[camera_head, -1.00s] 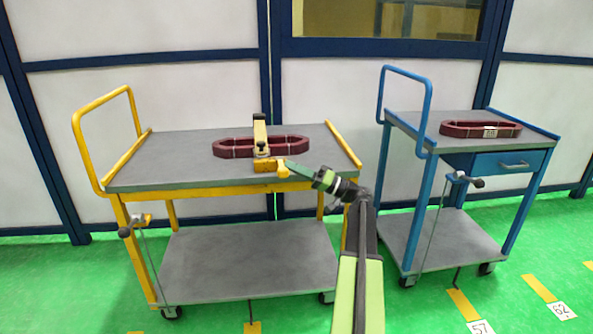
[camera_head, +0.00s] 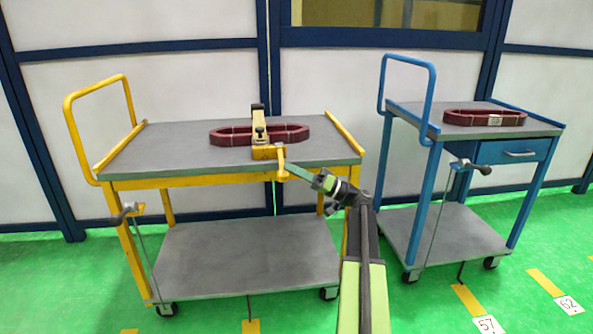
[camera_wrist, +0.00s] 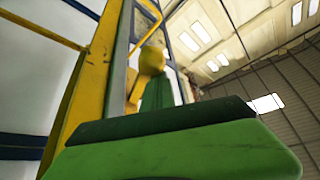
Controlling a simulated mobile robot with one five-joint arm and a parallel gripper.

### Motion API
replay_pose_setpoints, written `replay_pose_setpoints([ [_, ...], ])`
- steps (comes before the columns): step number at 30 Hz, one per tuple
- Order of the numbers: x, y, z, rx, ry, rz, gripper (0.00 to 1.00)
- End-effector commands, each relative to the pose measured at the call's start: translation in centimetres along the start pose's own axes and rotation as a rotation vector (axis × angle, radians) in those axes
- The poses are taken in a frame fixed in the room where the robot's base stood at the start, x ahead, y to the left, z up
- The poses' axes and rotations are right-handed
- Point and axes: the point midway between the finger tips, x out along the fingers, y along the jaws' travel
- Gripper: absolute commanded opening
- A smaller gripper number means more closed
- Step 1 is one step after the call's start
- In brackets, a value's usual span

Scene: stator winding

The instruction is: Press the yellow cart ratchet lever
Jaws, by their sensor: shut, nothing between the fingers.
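The yellow cart (camera_head: 200,182) stands at left with a strap clamp (camera_head: 260,136) over a dark red coil (camera_head: 230,136) on its grey top. The yellow ratchet lever (camera_head: 281,165) sits at the front edge below the clamp and points down. My gripper (camera_head: 291,168) has green fingers, is shut and holds nothing. Its tip is right beside the lever, but I cannot tell whether they touch. In the wrist view the rounded yellow end of the lever (camera_wrist: 152,61) shows just beyond the green fingers (camera_wrist: 155,95).
A blue cart (camera_head: 500,148) stands at right with another dark red coil (camera_head: 484,117) on top. A black handle (camera_head: 124,213) sticks out at the yellow cart's left leg. Green floor (camera_head: 400,310) in front is mostly free.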

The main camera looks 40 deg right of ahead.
Motion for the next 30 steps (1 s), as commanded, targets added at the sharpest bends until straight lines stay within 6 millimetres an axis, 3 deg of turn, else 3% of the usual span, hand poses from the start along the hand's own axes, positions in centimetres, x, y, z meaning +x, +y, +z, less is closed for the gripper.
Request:
replay_pose_setpoints([
  [17, 0.3, -0.1, 0.5, 0.002, -0.016, -0.003, 0.0],
  [26, 1.9, -2.1, -4.1, 0.002, -0.006, -0.006, 0.0],
  [27, 0.2, -1.1, -3.1, 0.001, -0.004, -0.003, 0.0],
  [30, -2.0, -0.6, -3.1, 0.001, -0.002, -0.002, 0.0],
])
